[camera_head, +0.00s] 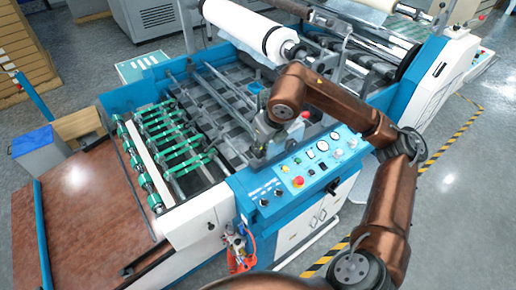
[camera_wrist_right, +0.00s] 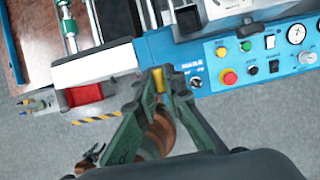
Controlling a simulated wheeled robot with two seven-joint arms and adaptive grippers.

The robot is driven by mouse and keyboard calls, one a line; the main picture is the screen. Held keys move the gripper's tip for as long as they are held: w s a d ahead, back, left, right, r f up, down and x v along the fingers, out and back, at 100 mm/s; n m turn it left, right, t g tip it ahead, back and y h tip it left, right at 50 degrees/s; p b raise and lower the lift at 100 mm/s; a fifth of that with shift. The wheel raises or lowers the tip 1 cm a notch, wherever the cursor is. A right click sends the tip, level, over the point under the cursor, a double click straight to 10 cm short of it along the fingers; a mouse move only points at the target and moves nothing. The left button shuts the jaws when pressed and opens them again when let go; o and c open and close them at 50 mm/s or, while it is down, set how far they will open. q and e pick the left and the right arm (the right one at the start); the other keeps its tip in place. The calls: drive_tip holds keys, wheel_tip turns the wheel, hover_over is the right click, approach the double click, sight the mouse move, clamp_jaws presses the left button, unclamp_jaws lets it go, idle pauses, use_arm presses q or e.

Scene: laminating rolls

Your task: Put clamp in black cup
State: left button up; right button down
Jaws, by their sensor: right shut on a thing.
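My right gripper (camera_wrist_right: 165,78) reaches over the near edge of the blue control panel. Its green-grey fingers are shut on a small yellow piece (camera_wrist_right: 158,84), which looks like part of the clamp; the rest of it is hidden. My left gripper is not in view.
The blue control panel (camera_head: 286,180) carries knobs and a red button. Green rollers (camera_head: 165,140) and metal bars lie left of my gripper. A large white roll (camera_head: 245,28) is behind. A red air tool (camera_head: 240,250) hangs at the machine's front. A brown board (camera_head: 90,215) lies left.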

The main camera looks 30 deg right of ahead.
drive_tip(key=w+d+f, duration=0.2)
drive_tip(key=w, duration=0.1)
drive_tip(key=w+d+f+p, duration=0.1)
drive_tip(key=w+d+f, duration=0.1)
drive_tip(key=w+f, duration=0.1)
drive_tip(key=w+d+f+p, duration=0.1)
drive_tip(key=w+d+f, duration=0.1)
drive_tip(key=w+f, duration=0.1)
drive_tip(key=shift+w+f, duration=0.2)
drive_tip(key=shift+w, duration=0.5)
drive_tip(key=shift+w+d+f+p, duration=0.2)
drive_tip(key=shift+w+f+p, duration=0.1)
drive_tip(key=shift+w+f, duration=0.25)
wheel_tip(320, 180, down, 3)
drive_tip(key=shift+f+p, duration=0.1)
drive_tip(key=shift+p, duration=0.4)
drive_tip(key=shift+f, duration=0.1)
drive_tip(key=c, duration=2.5)
unclamp_jaws()
drive_tip(key=shift+f, duration=0.1)
drive_tip(key=shift+o, duration=1)
drive_tip(key=shift+s, duration=0.1)
